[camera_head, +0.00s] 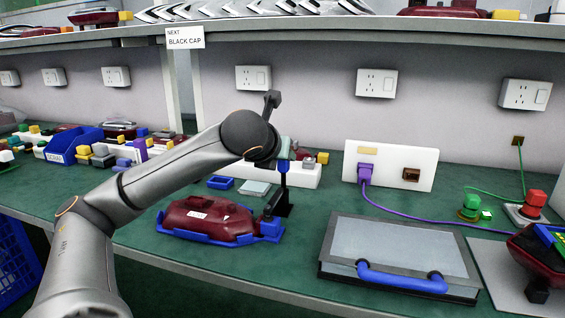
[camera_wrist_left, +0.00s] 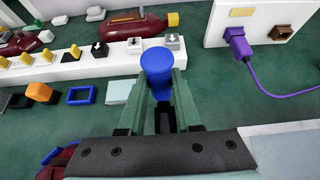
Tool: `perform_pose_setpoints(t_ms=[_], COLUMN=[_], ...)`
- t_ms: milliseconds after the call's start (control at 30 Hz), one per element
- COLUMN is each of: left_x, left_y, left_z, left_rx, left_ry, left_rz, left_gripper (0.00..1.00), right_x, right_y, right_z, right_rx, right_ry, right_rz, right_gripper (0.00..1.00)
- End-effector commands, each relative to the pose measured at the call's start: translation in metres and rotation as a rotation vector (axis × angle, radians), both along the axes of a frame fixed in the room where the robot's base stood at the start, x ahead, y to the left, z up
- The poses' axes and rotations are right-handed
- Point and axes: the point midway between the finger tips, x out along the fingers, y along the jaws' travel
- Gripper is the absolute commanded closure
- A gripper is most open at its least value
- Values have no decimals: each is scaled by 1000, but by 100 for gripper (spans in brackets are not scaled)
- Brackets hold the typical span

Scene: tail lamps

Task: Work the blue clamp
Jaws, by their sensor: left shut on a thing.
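The blue clamp's upright lever (camera_head: 283,178) rises from its dark base (camera_head: 280,206) at the right end of a blue cradle (camera_head: 268,229). A dark red tail lamp (camera_head: 205,213) lies in the cradle. My left gripper (camera_head: 288,153) is over the clamp. In the left wrist view its green fingers (camera_wrist_left: 161,85) are shut on the clamp's blue handle end (camera_wrist_left: 157,63), one finger on each side. The clamp's lower part is mostly hidden there. My right gripper is not in view.
A lidded case (camera_head: 400,252) with a blue handle stands right of the cradle. A white socket panel (camera_head: 390,153) with a purple plug (camera_head: 365,173) stands behind. Its cable crosses the bench. A red button (camera_head: 535,200) and a green button (camera_head: 472,203) stand farther right. Blue bin (camera_head: 75,145) at left.

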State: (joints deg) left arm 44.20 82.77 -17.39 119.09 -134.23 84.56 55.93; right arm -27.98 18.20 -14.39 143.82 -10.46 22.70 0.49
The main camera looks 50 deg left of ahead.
Motion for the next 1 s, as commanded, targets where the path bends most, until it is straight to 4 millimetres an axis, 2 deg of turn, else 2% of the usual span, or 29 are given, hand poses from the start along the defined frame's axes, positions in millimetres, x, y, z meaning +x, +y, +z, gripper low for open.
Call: perform_pose_setpoints(t_ms=[433,467,700,1000], left_x=[-1,-1,-1,-1], left_y=[0,0,0,-1], left_z=[1,1,1,1], left_rx=[6,6,5,5], left_ry=[-9,-9,-7,-6], left_rz=[0,0,0,0], left_gripper=[100,67,40,38], right_x=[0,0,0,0], right_y=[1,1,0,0], right_z=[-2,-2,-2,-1], right_rx=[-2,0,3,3], right_ry=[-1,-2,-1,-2], right_rz=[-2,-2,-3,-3], right_gripper=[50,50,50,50])
